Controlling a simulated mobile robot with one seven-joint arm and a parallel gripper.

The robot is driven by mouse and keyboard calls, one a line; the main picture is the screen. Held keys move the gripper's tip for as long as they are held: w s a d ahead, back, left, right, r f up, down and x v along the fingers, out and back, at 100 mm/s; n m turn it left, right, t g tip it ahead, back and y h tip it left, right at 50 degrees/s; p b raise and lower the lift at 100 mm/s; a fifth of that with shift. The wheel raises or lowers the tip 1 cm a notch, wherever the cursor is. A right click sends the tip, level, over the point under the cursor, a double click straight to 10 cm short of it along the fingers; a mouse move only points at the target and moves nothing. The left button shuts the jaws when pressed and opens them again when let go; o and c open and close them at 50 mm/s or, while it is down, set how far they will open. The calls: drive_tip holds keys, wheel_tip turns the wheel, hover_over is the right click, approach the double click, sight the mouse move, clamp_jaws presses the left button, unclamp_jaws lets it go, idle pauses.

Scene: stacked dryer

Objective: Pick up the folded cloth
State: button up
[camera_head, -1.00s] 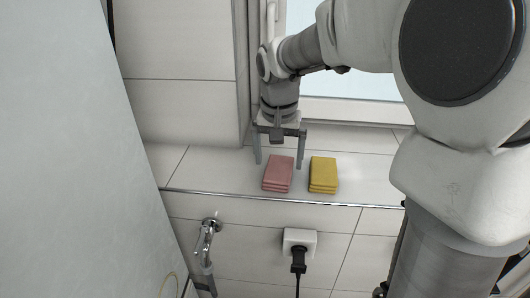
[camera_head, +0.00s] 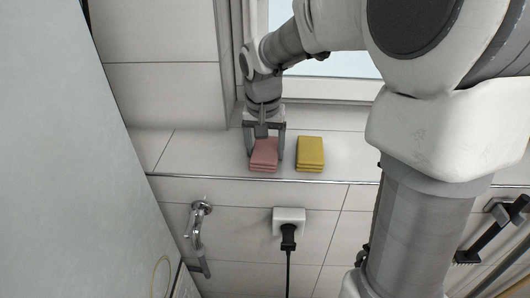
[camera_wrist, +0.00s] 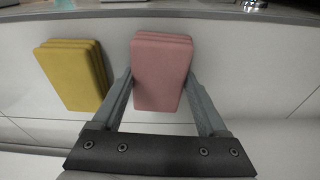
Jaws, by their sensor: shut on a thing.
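A pink folded cloth (camera_head: 263,155) lies on the white tiled ledge (camera_head: 200,157). A yellow folded cloth (camera_head: 310,153) lies beside it, to its right in the head view. My gripper (camera_head: 265,150) is down at the ledge, its fingers on either side of the pink cloth and shut on it. In the wrist view the pink cloth (camera_wrist: 160,75) sits between the two fingers, and the yellow cloth (camera_wrist: 75,75) is to the left, outside them. I see no clear gap under the pink cloth.
A window frame (camera_head: 330,88) stands behind the ledge. Below the ledge edge are a chrome tap (camera_head: 197,225) and a wall socket (camera_head: 289,220) with a black plug. A large pale panel (camera_head: 70,170) fills the left. The ledge is clear left of the pink cloth.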

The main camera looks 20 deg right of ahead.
sight(269, 146)
drive_tip(key=shift+r, duration=0.45)
drive_tip(key=r, duration=0.2)
drive_tip(key=d+r, duration=0.1)
drive_tip(key=shift+r, duration=0.4)
drive_tip(key=s+d+r+b, duration=0.1)
drive_tip(key=s+d+r, duration=0.1)
drive_tip(key=d+r, duration=0.4)
drive_tip(key=d, duration=0.4)
drive_tip(key=shift+d+r, duration=0.2)
drive_tip(key=shift+d, duration=0.05)
